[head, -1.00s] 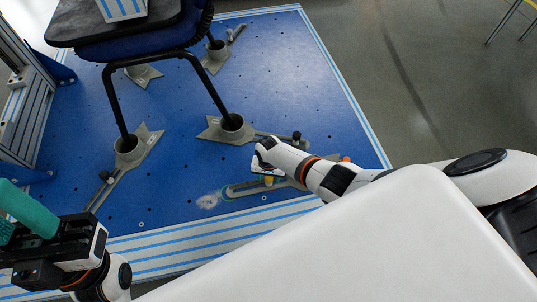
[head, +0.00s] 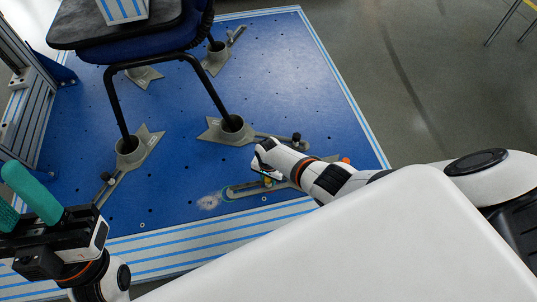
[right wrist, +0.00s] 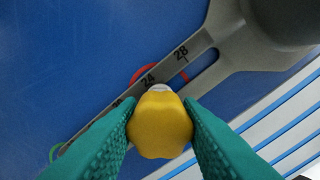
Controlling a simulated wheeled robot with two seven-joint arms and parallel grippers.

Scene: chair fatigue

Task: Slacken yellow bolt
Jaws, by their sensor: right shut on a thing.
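The yellow bolt (right wrist: 160,124) has a lobed knob head and sits on a grey slotted bar (right wrist: 188,62) with printed numbers. In the right wrist view the two teal fingers of my right gripper (right wrist: 161,128) press on the bolt from both sides, shut on it. In the head view my right gripper (head: 266,172) is low over the blue platform and mostly covers the bolt (head: 268,182). My left gripper (head: 22,203) is at the lower left, with its teal fingers apart and nothing seen between them, away from the bolt.
A chair (head: 135,45) stands with its black legs in grey cup-shaped holders on the blue platform (head: 275,75). Black knobs (head: 297,138) and an orange knob (head: 346,160) are near my right arm. A metal frame (head: 35,110) stands at the left. Bare floor lies to the right.

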